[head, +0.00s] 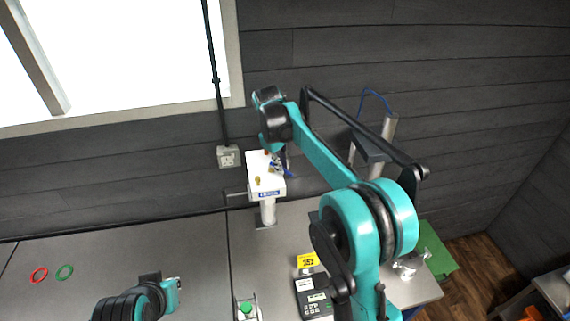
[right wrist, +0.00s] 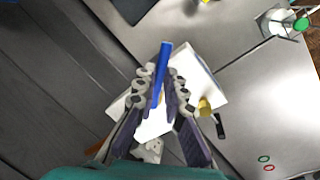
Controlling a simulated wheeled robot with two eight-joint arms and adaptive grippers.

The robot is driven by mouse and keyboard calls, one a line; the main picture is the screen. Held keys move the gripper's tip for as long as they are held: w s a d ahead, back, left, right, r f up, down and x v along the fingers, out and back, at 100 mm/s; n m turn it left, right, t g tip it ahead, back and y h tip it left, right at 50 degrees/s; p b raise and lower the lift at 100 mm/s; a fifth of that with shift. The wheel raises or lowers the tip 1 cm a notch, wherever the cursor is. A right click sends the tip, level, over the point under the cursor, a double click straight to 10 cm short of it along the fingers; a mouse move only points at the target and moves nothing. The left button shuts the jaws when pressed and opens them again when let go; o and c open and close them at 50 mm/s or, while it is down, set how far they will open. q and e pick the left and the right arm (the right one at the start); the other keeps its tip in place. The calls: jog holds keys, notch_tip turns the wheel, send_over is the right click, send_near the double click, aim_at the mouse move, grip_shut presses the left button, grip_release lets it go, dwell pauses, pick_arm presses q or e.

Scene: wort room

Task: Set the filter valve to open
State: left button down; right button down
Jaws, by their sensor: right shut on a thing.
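The filter valve is on a white housing (head: 267,187) that stands on a post at the back of the bench. It has a blue lever (right wrist: 161,72), which is long and straight in the right wrist view. My right gripper (head: 279,160) reaches over the top of the housing and is shut on the blue lever; in the right wrist view its fingers (right wrist: 161,88) lie on both sides of it. My left gripper (head: 176,284) is low at the left over the bench, away from the valve; its jaws are too small to read.
A yellow "352" tag (head: 307,260) and a dark keypad device (head: 313,294) are on the bench front. A green-topped vessel (head: 246,307) stands left of them. Red (head: 39,275) and green (head: 64,272) rings lie far left. The left bench middle is clear.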

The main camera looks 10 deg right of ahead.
jog(key=m, duration=0.1)
jog(key=a+m, duration=0.1)
jog(key=shift+s+a+m, duration=0.15)
jog(key=shift+s+m, duration=0.05)
jog(key=shift+m, duration=0.2)
jog(key=shift+s+a+m+g, duration=0.1)
jog(key=shift+a+m+g, duration=0.25)
jog(key=shift+m, duration=0.45)
jog(key=shift+s+a+m+g, duration=0.15)
jog(key=shift+a+m, duration=0.25)
jog(key=shift+m, duration=0.4)
jog(key=shift+w, duration=0.15)
jog(key=c, duration=1.6)
grip_release()
jog(key=shift+r, duration=0.1)
jog(key=r, duration=0.4)
jog(key=a+r, duration=0.1)
jog(key=r, duration=0.2)
jog(key=a+r, duration=0.1)
jog(key=r, duration=0.3)
jog(key=shift+a+r, duration=0.2)
jog(key=shift+r, duration=0.15)
